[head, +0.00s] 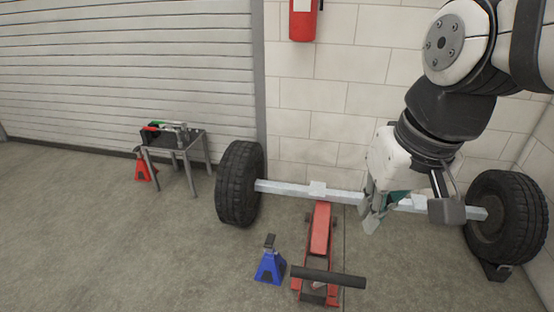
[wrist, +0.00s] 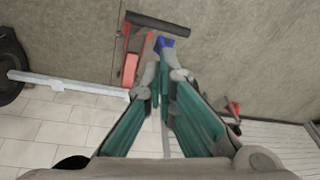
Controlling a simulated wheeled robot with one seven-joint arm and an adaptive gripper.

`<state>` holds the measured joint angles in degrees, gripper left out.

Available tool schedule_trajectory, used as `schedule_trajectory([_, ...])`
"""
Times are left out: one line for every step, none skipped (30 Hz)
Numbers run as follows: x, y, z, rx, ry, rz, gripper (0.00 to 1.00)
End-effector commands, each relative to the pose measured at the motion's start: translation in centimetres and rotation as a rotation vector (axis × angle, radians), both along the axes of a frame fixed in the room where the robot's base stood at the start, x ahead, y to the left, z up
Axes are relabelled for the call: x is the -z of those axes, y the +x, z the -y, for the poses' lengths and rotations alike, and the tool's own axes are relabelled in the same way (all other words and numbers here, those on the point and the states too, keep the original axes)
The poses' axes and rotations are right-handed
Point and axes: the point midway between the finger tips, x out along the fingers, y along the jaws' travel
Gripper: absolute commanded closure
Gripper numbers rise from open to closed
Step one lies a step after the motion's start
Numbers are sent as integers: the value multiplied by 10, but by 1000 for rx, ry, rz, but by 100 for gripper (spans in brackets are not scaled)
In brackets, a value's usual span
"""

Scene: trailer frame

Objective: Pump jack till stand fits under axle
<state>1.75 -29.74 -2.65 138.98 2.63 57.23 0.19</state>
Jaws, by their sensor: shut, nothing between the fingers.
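The red floor jack (head: 320,232) lies with its far end below the pale axle beam (head: 285,188). Its black crossbar handle (head: 328,277) is at the near end, low to the floor. The blue jack stand (head: 270,265) stands on the floor left of the jack, nearer than the axle. My gripper (head: 371,222) is shut and empty, right of the jack and in front of the axle in the picture. In the wrist view, the jack (wrist: 132,65), handle (wrist: 157,22) and blue stand (wrist: 164,42) show beyond my fingers, which hide part of the stand.
Tires stand at the axle's left (head: 239,183) and right (head: 508,215) ends, with a dark chock (head: 496,271) by the right one. A small table (head: 190,143) with tools and a red stand (head: 144,168) are at left. A fire extinguisher (head: 303,22) hangs on the wall.

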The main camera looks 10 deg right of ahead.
Motion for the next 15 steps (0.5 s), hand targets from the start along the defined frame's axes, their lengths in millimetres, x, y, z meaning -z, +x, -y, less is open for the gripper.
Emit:
schedule_trajectory([10, 13, 3, 19, 14, -29, 100])
schedule_trajectory([13, 20, 4, 30, 21, -44, 100])
schedule_trajectory([18, 28, 5, 44, 32, -64, 100])
schedule_trajectory([22, 35, 7, 55, 40, -79, 100])
schedule_trajectory([26, 41, 8, 65, 48, -93, 100])
schedule_trajectory([32, 49, 10, 81, 58, -112, 100])
schedule_trajectory([37, 56, 12, 92, 64, -126, 100])
schedule_trajectory([42, 62, 14, 104, 72, -140, 100])
schedule_trajectory([49, 71, 16, 119, 82, -160, 100])
schedule_trajectory([54, 77, 18, 130, 88, -173, 100])
schedule_trajectory([59, 83, 20, 142, 94, -186, 100])
schedule_trajectory([67, 91, 23, 157, 103, -206, 100])
schedule_trajectory([73, 98, 25, 169, 109, -219, 100])
schedule_trajectory([79, 104, 27, 182, 116, -233, 100])
schedule_trajectory([87, 112, 30, 197, 122, -251, 100])
